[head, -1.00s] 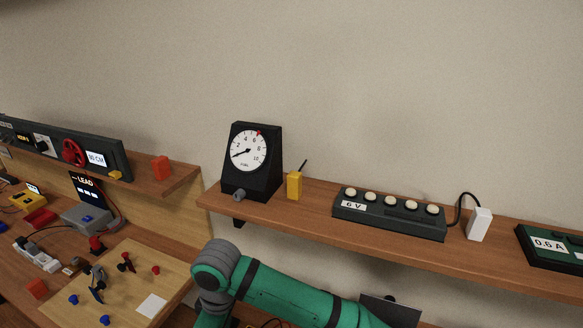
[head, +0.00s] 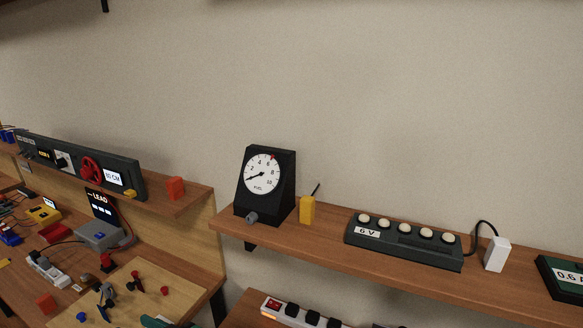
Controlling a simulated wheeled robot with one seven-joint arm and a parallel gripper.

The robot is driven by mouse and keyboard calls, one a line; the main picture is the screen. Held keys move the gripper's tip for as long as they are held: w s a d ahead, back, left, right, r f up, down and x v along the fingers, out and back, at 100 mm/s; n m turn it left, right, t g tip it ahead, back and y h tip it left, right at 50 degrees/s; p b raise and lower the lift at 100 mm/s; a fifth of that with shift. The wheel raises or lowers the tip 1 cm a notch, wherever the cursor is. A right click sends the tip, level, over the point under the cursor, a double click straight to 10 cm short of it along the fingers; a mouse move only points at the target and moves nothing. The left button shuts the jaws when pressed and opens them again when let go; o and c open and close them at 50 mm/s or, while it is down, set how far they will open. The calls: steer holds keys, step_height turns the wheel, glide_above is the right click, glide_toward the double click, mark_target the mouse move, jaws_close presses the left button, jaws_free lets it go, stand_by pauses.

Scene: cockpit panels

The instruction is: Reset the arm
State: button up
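My gripper is out of view.
A shelf (head: 340,256) along the wall bears a black fuel gauge (head: 262,175), a yellow box (head: 307,210), a 6 V lamp bar (head: 405,240) and a white plug block (head: 497,254). A power strip (head: 300,313) lies below. Left stands a cluttered bench with a panel (head: 80,160).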

steer(key=s+d+f+m+t+h, duration=0.5)
steer(key=d+f, duration=0.3)
steer(key=d, duration=0.3)
steer(key=s+d+f+m+t+h, duration=0.3)
steer(key=d+f+m+t+h, duration=0.2)
steer(key=d+f+m, duration=0.4)
steer(key=s+d+n+h, duration=0.4)
steer(key=s+d, duration=1.3)
steer(key=s, duration=0.4)
steer(key=shift+d+n+g+h, duration=0.2)
steer(key=shift+n+g+h, duration=0.1)
